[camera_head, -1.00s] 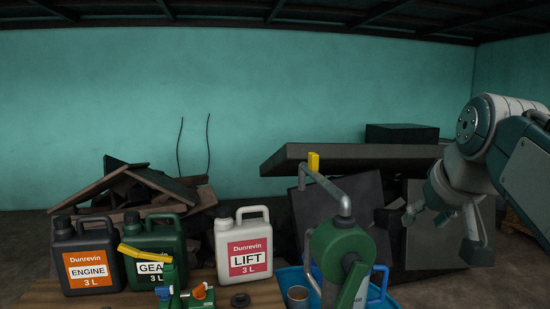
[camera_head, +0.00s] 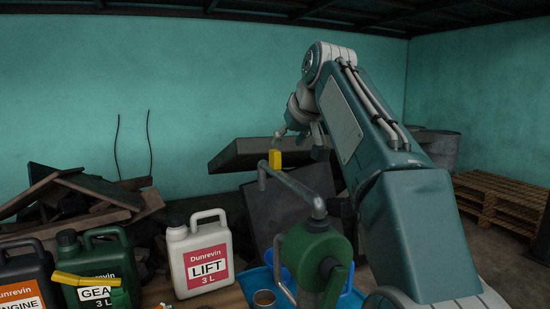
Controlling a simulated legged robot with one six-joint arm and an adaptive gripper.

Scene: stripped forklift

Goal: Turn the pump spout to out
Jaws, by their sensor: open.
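The green pump (camera_head: 315,253) stands at the lower middle, in or beside a blue tub. Its grey spout pipe (camera_head: 292,187) rises from the pump and runs back and left. My gripper (camera_head: 297,140) is open and empty, just behind or above the yellow tip. The two overlap in the picture, and I cannot tell whether they touch. My arm comes in from the lower right.
A white LIFT jug (camera_head: 207,262), a green GEAR jug (camera_head: 97,278) and a dark ENGINE jug (camera_head: 22,284) stand at left. Dark slabs (camera_head: 240,152) lie behind. A pallet (camera_head: 495,200) and drum stand at right.

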